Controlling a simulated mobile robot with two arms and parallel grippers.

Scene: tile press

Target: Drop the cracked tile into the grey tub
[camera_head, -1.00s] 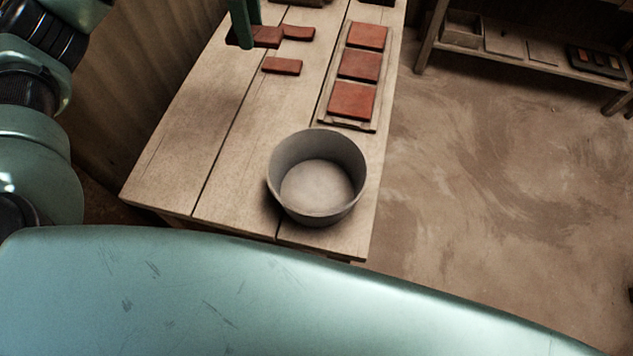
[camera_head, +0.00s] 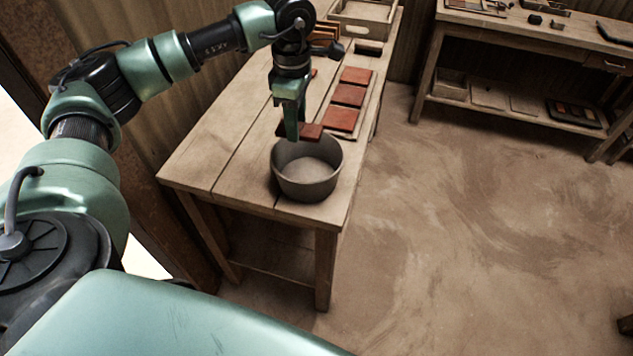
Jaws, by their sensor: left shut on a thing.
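My left gripper (camera_head: 292,132) is shut on a red-brown tile (camera_head: 312,132) and holds it above the far rim of the grey tub (camera_head: 308,188). The finger covers the tile's middle, and I cannot make out a crack at this size. The tub is round, open at the top and stands near the table's front end. The part of its floor that shows is bare. My right gripper is not in view.
Three red tiles (camera_head: 348,95) lie in a row on a board behind the tub. Another bit of red tile (camera_head: 314,72) shows behind my gripper. A wooden tray (camera_head: 364,22) stands at the table's far end. A workbench (camera_head: 530,40) is at the back right.

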